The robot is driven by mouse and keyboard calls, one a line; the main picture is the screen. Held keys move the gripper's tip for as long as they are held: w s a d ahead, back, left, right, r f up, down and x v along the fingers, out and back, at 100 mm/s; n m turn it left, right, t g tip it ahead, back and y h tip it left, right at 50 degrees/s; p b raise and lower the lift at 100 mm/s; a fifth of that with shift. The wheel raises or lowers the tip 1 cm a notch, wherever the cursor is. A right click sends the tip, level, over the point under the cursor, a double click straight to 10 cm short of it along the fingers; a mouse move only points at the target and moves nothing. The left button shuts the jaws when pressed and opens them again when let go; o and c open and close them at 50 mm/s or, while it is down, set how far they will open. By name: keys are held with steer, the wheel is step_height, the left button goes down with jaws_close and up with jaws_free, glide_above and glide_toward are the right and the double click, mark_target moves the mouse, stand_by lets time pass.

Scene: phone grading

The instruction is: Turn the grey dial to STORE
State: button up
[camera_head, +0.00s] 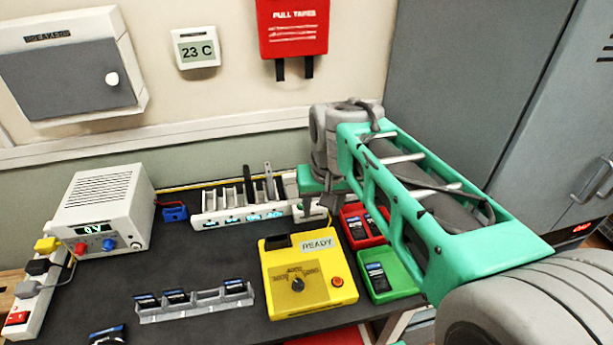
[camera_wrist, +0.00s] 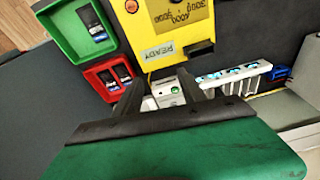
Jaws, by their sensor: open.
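The grey dial (camera_head: 297,284) is a small dark knob on the sloped front of the yellow box (camera_head: 278,262), with print around it too small to read in the head view. The box carries a READY label (camera_head: 317,244) and an orange button (camera_head: 337,281). In the wrist view the box (camera_wrist: 150,53) is upside down with printed dial labels at the top edge; the knob itself is not visible there. My gripper (camera_wrist: 160,95) is open and empty, above the area behind the box, apart from the dial. In the head view the arm partly hides it.
A red bin (camera_head: 352,243) and a green bin (camera_head: 405,279) holding phones stand right of the box. A grey rack (camera_head: 150,314) with phones lies left. Behind are a white slotted rack (camera_head: 205,220) and a power supply (camera_head: 88,222).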

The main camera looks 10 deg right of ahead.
steer(key=w+f+m, duration=0.1)
steer(key=w, duration=0.6)
steer(key=w+f+m+g+p, duration=0.1)
steer(key=w+f, duration=0.1)
steer(key=w, duration=0.6)
steer(key=w+d+f+m+g, duration=0.1)
steer(key=w+f, duration=0.1)
steer(key=w, duration=0.5)
steer(key=shift+w+p, duration=0.15)
steer(key=shift+p, duration=0.2)
steer(key=shift+w+f+m, duration=0.15)
steer(key=shift+f+m, duration=0.05)
steer(key=shift+m, duration=0.1)
step_height(320, 180, down, 8)
steer(key=shift+r+p, duration=0.15)
steer(key=shift+p, duration=0.3)
jaws_close()
